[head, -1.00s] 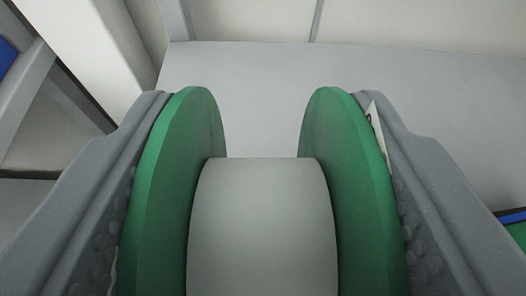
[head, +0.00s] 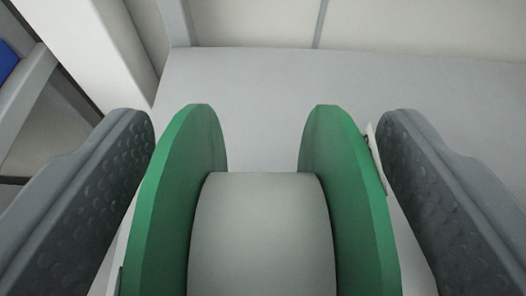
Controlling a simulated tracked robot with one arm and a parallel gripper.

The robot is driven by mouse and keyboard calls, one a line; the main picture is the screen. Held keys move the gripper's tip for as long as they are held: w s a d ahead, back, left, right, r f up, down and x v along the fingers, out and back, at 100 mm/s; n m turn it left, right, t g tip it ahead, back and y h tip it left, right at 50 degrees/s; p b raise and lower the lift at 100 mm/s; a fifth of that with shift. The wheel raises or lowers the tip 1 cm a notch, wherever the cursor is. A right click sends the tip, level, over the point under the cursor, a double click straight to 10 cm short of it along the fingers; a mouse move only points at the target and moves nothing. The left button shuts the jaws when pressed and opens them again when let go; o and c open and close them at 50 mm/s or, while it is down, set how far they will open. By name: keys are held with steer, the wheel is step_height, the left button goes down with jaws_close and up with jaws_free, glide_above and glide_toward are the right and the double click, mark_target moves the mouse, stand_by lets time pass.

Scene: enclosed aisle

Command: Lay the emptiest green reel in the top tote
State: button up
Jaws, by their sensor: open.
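A green reel (head: 350,190) with two green flanges and a bare pale grey core (head: 262,235) fills the lower middle of the head view. White label edges show on the outer faces of its flanges. My gripper (head: 265,130) is open, with one grey finger on each side of the reel. No tote can be made out for certain.
A pale grey flat surface (head: 450,110) lies beyond the reel, backed by a whitish panelled wall (head: 420,22). A white post (head: 108,45) and a grey slanted brace (head: 25,95) stand at the left. A bit of blue (head: 7,60) shows at the left edge.

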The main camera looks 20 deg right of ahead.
steer(key=shift+r, duration=0.1)
steer(key=shift+r+p, duration=0.5)
steer(key=shift+p, duration=0.25)
steer(key=v, duration=1.2)
steer(key=s+d+r+n+y, duration=0.1)
steer(key=s+r, duration=0.4)
steer(key=r, duration=0.6)
steer(key=s+r+n+t+y, duration=0.1)
steer(key=s+r, duration=0.4)
steer(key=r, duration=0.7)
steer(key=s+d+r+n+t+y, duration=0.1)
steer(key=s+r, duration=0.4)
steer(key=r, duration=0.7)
steer(key=shift+d+y, duration=0.3)
steer(key=shift+y, duration=0.3)
steer(key=shift+s, duration=0.1)
